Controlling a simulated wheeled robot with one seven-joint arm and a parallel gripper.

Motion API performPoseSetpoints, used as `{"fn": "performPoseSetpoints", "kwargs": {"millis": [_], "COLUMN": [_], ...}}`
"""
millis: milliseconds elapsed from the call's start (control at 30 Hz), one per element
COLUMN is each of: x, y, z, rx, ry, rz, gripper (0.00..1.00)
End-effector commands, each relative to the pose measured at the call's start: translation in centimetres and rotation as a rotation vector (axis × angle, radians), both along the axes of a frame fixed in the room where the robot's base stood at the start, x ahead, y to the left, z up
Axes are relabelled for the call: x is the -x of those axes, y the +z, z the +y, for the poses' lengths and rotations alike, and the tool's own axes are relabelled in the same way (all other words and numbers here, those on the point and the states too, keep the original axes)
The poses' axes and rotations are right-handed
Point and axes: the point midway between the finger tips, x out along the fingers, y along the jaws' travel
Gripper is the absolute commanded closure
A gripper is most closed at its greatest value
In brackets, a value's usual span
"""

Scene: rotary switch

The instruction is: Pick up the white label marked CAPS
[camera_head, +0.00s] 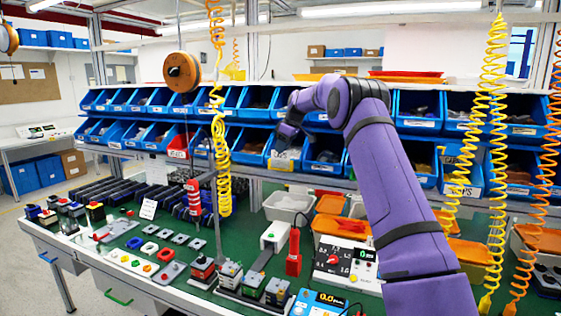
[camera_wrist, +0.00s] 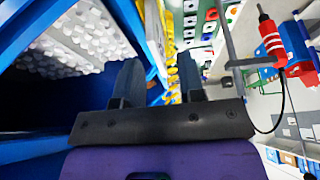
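My gripper (camera_wrist: 160,78) is open, its two dark fingers apart with nothing seen held between them. In the head view my gripper (camera_head: 284,137) is at the front of the lower row of blue bins, left of centre, small and partly hidden by my wrist. In the wrist view a blue bin (camera_wrist: 130,18) with pale parts is close by at the left, its edge near the left finger. A white label (camera_head: 461,191) on a lower bin at the right seems to end in "PS", partly covered by a yellow coil. I cannot read CAPS clearly on any label.
Two rows of blue bins (camera_head: 130,134) run behind the green bench (camera_head: 130,243). Yellow coiled hoses (camera_head: 221,150) and a red tool (camera_head: 193,198) hang before them. Switches, trays and a white control box (camera_head: 346,262) crowd the bench. A red tool (camera_wrist: 268,37) shows at the wrist view's right.

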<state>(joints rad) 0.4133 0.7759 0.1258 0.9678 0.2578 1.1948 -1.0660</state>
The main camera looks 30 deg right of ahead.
Motion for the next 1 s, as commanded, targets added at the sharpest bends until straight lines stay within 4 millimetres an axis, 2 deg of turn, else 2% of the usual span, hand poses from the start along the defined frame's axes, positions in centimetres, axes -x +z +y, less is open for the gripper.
{"fn": "performPoseSetpoints", "kwargs": {"millis": [100, 333, 500, 1000], "x": [-0.39, -0.45, -0.44, -0.45], "y": [-1.23, -1.36, -1.34, -0.75], "z": [0.27, 0.3, 0.29, 0.28], "rx": [-0.001, 0.001, 0.001, 0.001], "ry": [0.0, 0.0, 0.0, -0.001], "rz": [0.001, -0.001, -0.001, -0.002], "gripper": [0.64, 0.64, 1.0, 1.0]}}
